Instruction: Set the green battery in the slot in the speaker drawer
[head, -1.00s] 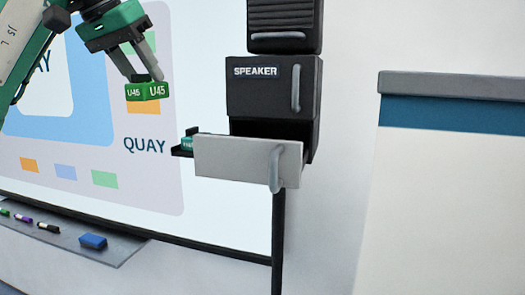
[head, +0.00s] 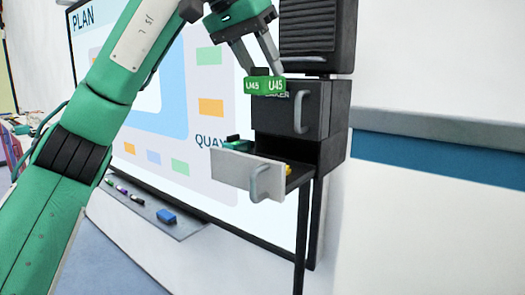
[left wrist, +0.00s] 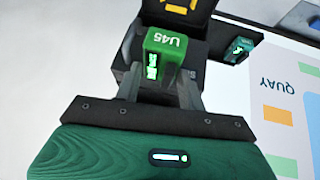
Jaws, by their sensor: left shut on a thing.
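The green battery (head: 265,86), marked U45, is held between the fingertips of my left gripper (head: 262,70). In the head view it appears in front of the upper speaker box and covers part of its label. The open speaker drawer (head: 248,174), with a pale front and a curved handle, appears lower down, apart from the battery. In the left wrist view the battery (left wrist: 165,50) sits in the jaws, with a dark surface with yellow marks (left wrist: 180,6) beyond it. The slot itself is not clear; a bit of yellow (head: 288,168) shows inside the drawer. My right gripper is out of view.
A teal block (head: 236,143) sits on a small dark ledge beside the drawer; it also shows in the left wrist view (left wrist: 238,50). The speaker's handle (head: 299,106) juts out above the drawer. A whiteboard (head: 205,55) stands behind, with a pen tray (head: 150,208) below.

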